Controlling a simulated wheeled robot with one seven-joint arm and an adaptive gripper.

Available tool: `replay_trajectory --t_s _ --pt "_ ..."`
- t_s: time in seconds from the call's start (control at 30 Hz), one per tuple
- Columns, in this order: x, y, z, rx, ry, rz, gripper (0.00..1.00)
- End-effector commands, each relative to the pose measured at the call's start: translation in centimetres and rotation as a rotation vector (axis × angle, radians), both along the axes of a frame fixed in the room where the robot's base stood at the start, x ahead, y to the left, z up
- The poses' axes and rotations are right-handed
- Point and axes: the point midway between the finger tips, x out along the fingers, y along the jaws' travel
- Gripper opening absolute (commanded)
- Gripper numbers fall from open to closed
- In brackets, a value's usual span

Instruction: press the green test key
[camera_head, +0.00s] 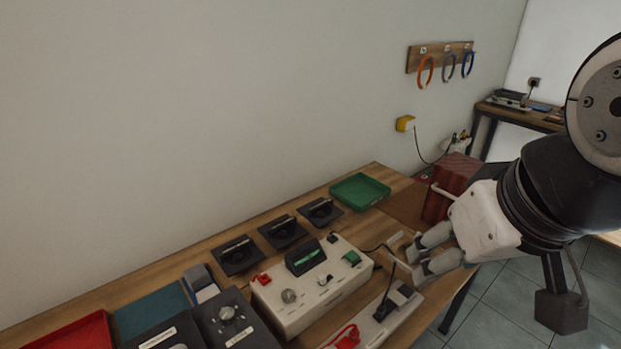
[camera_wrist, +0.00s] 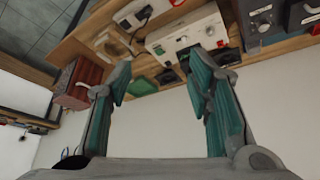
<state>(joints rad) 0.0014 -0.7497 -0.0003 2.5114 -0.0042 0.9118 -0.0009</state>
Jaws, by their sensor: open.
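The green key (camera_head: 351,257) is a small green block on the right end of the top of a white instrument box (camera_head: 312,306). The box also carries knobs, a red part and a dark display with green. My gripper (camera_head: 417,256) is open and empty, to the right of the box and apart from the key. In the wrist view, which looks upside down, the fingers of my gripper (camera_wrist: 158,75) spread wide. The white box (camera_wrist: 190,36) shows beyond them, with a small green spot that appears to be the key (camera_wrist: 159,50).
A white strip (camera_head: 385,315) with a red cable lies in front of the box. Black units (camera_head: 283,231) stand behind it, with a green tray (camera_head: 360,191) farther right. A dark red block (camera_head: 450,186) stands near my gripper. Grey knobbed units (camera_head: 232,318) are left.

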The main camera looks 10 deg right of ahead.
Motion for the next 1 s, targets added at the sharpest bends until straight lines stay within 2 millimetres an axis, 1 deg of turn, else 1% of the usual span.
replay_trajectory --t_s 0.07,0.1,0.27,1.0 --pt "0.05 -0.01 -0.08 0.000 0.001 0.000 0.46" --pt "0.05 -0.01 -0.08 0.000 0.001 0.000 0.37" --pt "0.05 0.00 -0.09 0.000 0.001 0.000 0.01" --pt "0.05 0.00 -0.09 0.000 0.001 0.000 0.00"
